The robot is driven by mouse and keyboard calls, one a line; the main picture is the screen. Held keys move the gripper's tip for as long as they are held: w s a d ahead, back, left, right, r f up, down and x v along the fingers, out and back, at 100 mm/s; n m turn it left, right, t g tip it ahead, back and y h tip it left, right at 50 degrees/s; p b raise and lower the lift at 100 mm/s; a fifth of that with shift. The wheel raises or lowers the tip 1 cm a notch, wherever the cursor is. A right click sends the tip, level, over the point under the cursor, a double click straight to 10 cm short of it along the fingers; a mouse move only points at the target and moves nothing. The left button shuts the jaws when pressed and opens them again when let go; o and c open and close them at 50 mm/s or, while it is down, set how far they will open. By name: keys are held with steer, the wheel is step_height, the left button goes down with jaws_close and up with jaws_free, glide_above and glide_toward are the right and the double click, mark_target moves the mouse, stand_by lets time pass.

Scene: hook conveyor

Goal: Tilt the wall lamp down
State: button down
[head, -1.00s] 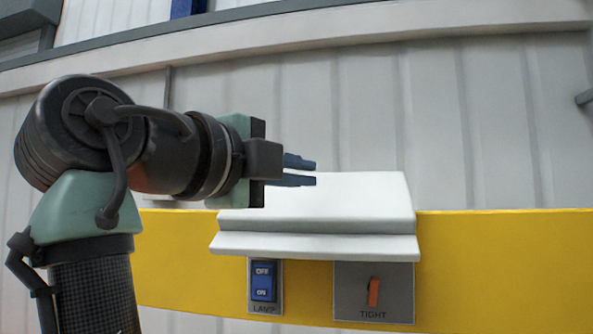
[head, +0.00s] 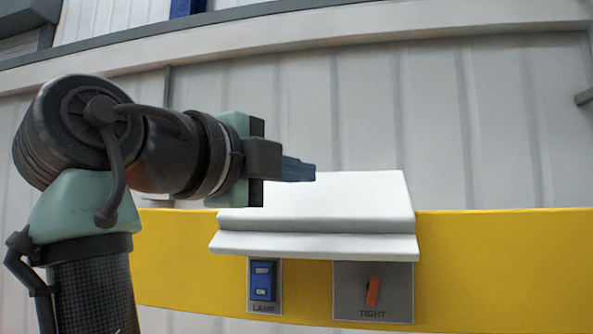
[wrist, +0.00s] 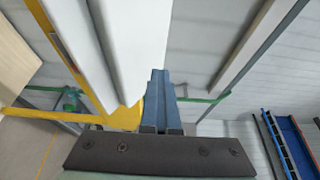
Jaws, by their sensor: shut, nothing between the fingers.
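The wall lamp (head: 315,200) is a white, wedge-shaped hood with a lip along its lower front edge, mounted on a yellow rail. It also shows in the wrist view (wrist: 134,40) as a white slab at upper middle. My gripper (head: 312,172) is shut and empty, with its blue fingers together. In the head view the fingertips overlap the upper left part of the lamp. In the wrist view the fingertips (wrist: 158,72) lie close beside the lamp's edge. I cannot tell whether they touch it.
Below the lamp, the yellow rail (head: 500,265) carries a blue rocker switch (head: 263,281) marked OFF and ON above LAMP. A grey plate with an orange lever (head: 373,291) marked TIGHT is to its right. The pale panelled wall (head: 480,130) stands behind.

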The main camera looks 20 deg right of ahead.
stand_by(0.3)
steer(key=c, duration=0.8)
jaws_free()
steer(key=shift+c, duration=0.2)
steer(key=b+v, duration=0.6)
steer(key=v, duration=0.7)
